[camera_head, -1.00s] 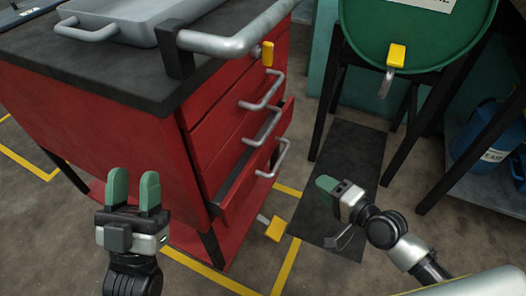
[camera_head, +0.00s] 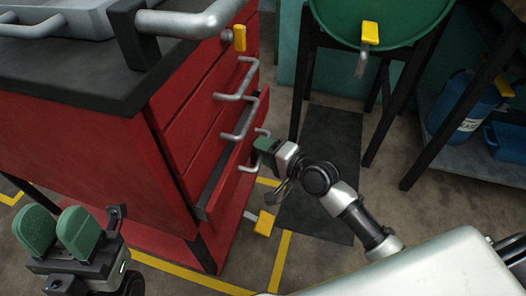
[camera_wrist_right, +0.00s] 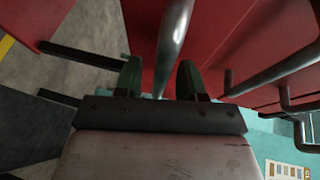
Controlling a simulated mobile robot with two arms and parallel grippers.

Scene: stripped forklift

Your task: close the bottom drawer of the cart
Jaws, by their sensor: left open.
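The red cart (camera_head: 80,150) stands at left in the head view. Its bottom drawer (camera_head: 232,188) is partly pulled out, with a dark gap showing behind its front. My right gripper (camera_head: 264,146) is at this drawer's handle (camera_head: 247,169), partly covering it. In the right wrist view its two fingers (camera_wrist_right: 158,80) are spread, with a grey handle bar (camera_wrist_right: 175,35) running between them; contact cannot be told. My left gripper (camera_head: 57,232) is open and empty, beside the cart's near side at lower left.
The upper drawers look shut, with grey handles (camera_head: 238,80). A green drum (camera_head: 380,20) on a black stand is at the back. A shelf with blue containers (camera_head: 455,115) is at right. A dark mat (camera_head: 320,180) and yellow tape mark the floor.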

